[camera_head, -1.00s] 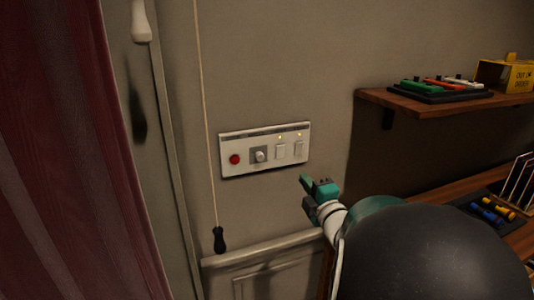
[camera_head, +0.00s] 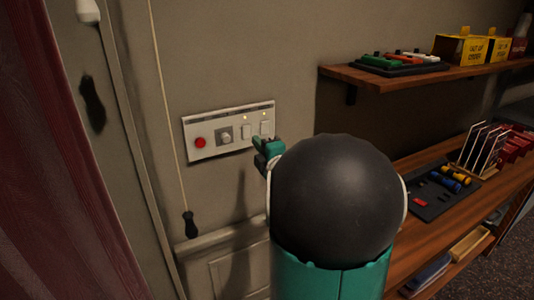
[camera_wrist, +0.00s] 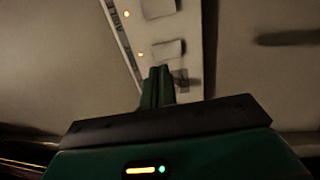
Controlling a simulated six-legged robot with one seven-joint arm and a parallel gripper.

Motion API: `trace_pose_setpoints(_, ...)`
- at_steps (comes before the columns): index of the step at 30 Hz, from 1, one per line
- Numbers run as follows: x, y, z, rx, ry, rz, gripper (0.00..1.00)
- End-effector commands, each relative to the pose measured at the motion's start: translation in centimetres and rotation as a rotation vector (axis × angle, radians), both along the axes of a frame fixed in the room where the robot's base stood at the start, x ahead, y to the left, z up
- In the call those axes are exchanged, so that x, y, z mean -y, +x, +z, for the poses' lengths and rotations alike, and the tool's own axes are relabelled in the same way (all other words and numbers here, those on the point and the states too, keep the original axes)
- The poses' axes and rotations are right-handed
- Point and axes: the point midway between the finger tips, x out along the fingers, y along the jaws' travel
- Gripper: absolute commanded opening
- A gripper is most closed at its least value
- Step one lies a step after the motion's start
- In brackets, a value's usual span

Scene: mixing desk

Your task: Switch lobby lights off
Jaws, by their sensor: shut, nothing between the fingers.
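A white switch panel (camera_head: 229,130) is on the wall. It carries a red button (camera_head: 200,142), a round knob (camera_head: 225,136) and two pale switches, the left one (camera_head: 246,131) and the right one (camera_head: 264,128). A small yellow light glows above each switch. I cannot read which switch is for the lobby lights. My gripper (camera_head: 262,150) is shut and empty, just below the panel's right end. In the wrist view its fingertips (camera_wrist: 158,72) overlap the panel's edge close to one switch (camera_wrist: 168,50). Whether they touch it I cannot tell.
A pull cord with a black handle (camera_head: 190,224) hangs left of the panel. A red curtain (camera_head: 60,180) is at the far left. On the right, an upper shelf (camera_head: 400,78) holds yellow boxes (camera_head: 462,49), and a lower desk (camera_head: 420,222) holds a dark tray and a wire rack.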

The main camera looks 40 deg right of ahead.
Motion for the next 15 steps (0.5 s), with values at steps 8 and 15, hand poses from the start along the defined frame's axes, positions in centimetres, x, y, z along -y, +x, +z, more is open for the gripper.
trace_pose_setpoints(8, 1.2, 4.3, 0.5, 0.0, 0.0, 0.0, 0.0)
trace_pose_setpoints(15, 1.5, 5.1, 0.7, 0.001, 0.0, 0.0, 0.0)
